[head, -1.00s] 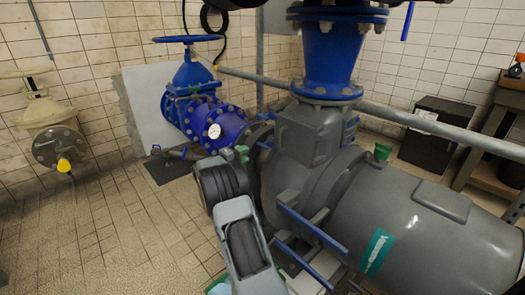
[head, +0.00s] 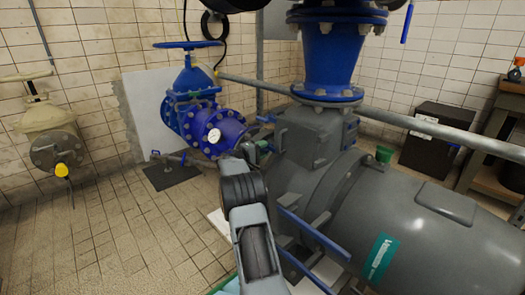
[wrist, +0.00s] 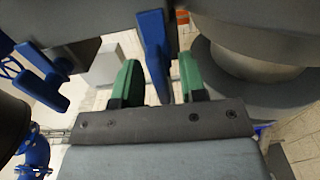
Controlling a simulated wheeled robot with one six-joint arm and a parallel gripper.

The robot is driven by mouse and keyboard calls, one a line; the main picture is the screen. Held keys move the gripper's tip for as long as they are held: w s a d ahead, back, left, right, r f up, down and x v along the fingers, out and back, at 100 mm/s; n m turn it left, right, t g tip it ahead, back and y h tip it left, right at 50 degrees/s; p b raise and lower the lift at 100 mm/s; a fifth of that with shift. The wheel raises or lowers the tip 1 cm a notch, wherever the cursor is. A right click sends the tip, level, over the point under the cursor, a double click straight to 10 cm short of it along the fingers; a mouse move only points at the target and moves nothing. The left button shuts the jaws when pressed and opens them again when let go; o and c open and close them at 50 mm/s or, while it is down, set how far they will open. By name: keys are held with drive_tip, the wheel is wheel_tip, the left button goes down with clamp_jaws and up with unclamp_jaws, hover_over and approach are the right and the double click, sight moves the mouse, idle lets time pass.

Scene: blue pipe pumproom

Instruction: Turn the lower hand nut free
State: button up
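My gripper (wrist: 160,82) shows in the wrist view with its two green fingers apart, so it is open. A blue bar-shaped hand nut (wrist: 153,50) lies between the fingers, with a narrow gap visible toward the right finger. Contact with the left finger is hard to judge. In the head view my gripper (head: 262,147) is at the left face of the grey pump housing (head: 312,135). A small blue nut (head: 266,118) shows just above it. The nut at the gripper is mostly hidden there by my arm.
More blue parts (wrist: 40,78) show at the left in the wrist view. A blue flanged pipe with a gauge (head: 214,135) stands left of my gripper. Long blue bars (head: 312,235) stick out near my arm. Tiled floor (head: 140,235) is free at left.

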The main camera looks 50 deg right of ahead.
drive_tip(key=shift+c, duration=0.3)
clamp_jaws()
drive_tip(key=n+p, duration=0.3)
drive_tip(key=shift+r, duration=0.2)
drive_tip(key=n+p, duration=0.4)
drive_tip(key=n, duration=0.1)
drive_tip(key=shift+n, duration=0.3)
drive_tip(key=n+p, duration=0.3)
drive_tip(key=n, duration=0.1)
drive_tip(key=n+p, duration=0.3)
drive_tip(key=n, duration=0.2)
drive_tip(key=shift+f, duration=0.2)
drive_tip(key=shift+n, duration=0.3)
